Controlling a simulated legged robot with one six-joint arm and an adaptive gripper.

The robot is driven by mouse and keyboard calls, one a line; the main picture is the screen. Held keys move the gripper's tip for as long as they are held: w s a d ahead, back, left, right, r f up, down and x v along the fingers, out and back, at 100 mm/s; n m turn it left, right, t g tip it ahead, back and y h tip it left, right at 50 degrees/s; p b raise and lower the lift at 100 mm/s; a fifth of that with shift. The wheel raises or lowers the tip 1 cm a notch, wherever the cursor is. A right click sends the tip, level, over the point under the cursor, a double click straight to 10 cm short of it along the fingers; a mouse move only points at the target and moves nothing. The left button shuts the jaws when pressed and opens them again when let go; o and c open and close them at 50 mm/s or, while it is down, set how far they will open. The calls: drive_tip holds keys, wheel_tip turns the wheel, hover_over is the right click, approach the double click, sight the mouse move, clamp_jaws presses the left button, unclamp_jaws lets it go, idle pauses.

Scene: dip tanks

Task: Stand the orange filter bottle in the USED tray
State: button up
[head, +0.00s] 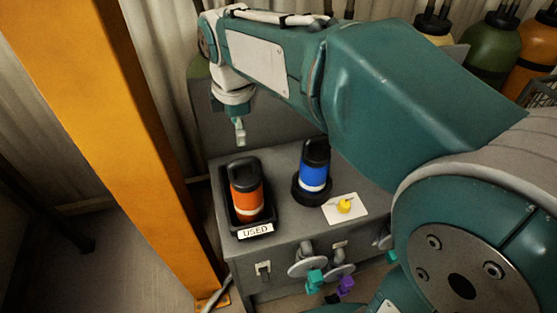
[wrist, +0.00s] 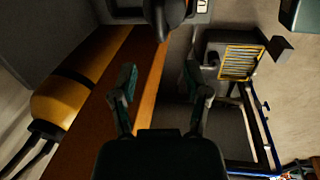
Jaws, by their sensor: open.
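The orange filter bottle (head: 245,189), with a black cap and a white band, stands upright in the black USED tray (head: 232,222) on the left of the grey cabinet top. The tray's white USED label (head: 255,231) faces front; part of it shows at the top edge of the wrist view (wrist: 202,5). My gripper (head: 240,131) hangs above and behind the bottle, apart from it. In the wrist view my gripper (wrist: 162,88) is open, with nothing between its fingers. A dark shape at the top there may be the bottle's cap.
A blue bottle (head: 314,168) stands in a round black holder (head: 312,196) right of the tray. A white card with a yellow knob (head: 345,206) lies beside it. An orange post (head: 118,130) rises close to the left. Valve handles (head: 307,267) stick out at the cabinet's front.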

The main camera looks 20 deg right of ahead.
drive_tip(key=s+d+f+m+t, duration=0.2)
drive_tip(key=s+d+m, duration=0.2)
drive_tip(key=s+m, duration=0.4)
drive_tip(key=s+d+f+m+t, duration=0.1)
drive_tip(key=s+d+f+m, duration=0.1)
drive_tip(key=s+d+m, duration=0.3)
drive_tip(key=s+m, duration=0.3)
drive_tip(key=m, duration=0.2)
drive_tip(key=shift+s+d+t, duration=0.25)
drive_tip(key=shift+s+t, duration=0.1)
drive_tip(key=shift+t, duration=0.05)
